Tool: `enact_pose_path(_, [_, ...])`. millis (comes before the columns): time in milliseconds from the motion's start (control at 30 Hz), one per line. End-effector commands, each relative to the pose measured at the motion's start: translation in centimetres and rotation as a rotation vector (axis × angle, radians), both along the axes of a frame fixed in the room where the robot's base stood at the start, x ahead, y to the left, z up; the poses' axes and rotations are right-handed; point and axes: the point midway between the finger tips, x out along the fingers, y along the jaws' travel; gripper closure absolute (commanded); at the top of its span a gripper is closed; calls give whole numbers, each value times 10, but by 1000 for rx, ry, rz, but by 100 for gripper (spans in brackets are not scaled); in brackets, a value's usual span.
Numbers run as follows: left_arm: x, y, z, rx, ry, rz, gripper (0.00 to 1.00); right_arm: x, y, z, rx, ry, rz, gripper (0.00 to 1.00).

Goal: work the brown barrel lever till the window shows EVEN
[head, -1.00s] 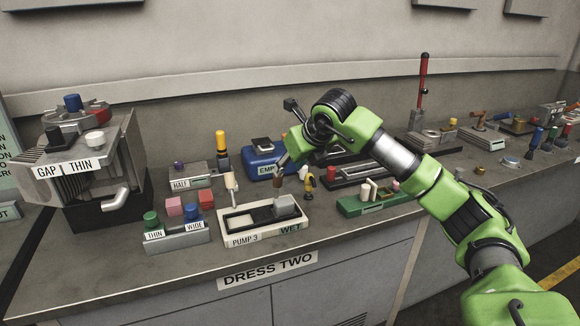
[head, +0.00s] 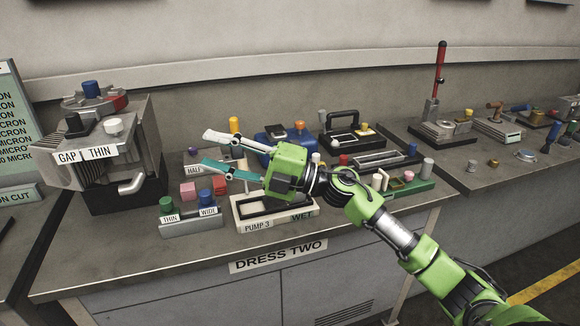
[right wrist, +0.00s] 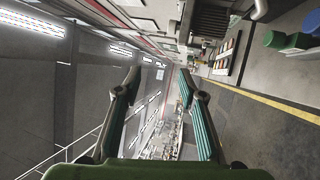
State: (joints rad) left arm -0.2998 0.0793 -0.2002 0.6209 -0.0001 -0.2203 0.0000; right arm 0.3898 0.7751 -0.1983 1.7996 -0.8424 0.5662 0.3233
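A brown barrel lever (head: 494,105) stands up from a small grey box (head: 493,128) on the right bench in the head view. A small pale window (head: 513,137) shows on the box's front; its writing is too small to read. My right gripper (head: 207,150) is open and empty, far to the left of the lever, pointing left above the left bench. The right wrist view shows its two fingers (right wrist: 160,75) spread with nothing between them; the lever cannot be made out there. My left gripper is out of view.
A PUMP 3 tray (head: 285,222) lies below my right gripper, with a THIN/WIDE block (head: 192,222) to its left. A tall red-handled lever (head: 440,68) stands left of the brown-lever box. A green tray (head: 412,192) lies at the left bench's right end.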

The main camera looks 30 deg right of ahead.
Motion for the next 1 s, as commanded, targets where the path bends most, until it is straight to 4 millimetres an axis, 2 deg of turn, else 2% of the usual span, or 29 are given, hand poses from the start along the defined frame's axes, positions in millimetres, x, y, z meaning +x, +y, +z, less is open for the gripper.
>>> enact_pose_path(67, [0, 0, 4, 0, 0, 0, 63, 5, -32, 4, 244, 97, -66, 63])
enact_pose_path(167, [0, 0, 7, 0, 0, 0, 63, 13, -85, -7, 538, 237, -174, 63])
enact_pose_path(200, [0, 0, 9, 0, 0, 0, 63, 15, -108, -20, 651, 302, -220, 63])
enact_pose_path(267, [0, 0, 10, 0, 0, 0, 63, 16, -141, -44, 806, 401, -292, 63])
enact_pose_path(300, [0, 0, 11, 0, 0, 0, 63, 14, -161, -62, 901, 468, -338, 63])
enact_pose_path(433, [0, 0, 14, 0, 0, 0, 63, 1, -208, -124, 1143, 662, -461, 63])
enact_pose_path(533, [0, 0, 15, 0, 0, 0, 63, -11, -225, -159, 1255, 767, -521, 63])
enact_pose_path(633, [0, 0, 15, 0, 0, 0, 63, -18, -233, -177, 1315, 824, -549, 63])
enact_pose_path(767, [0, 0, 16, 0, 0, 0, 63, -14, -236, -182, 1334, 842, -556, 63])
enact_pose_path(1000, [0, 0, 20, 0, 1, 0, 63, 23, -237, -180, 1333, 838, -554, 63])
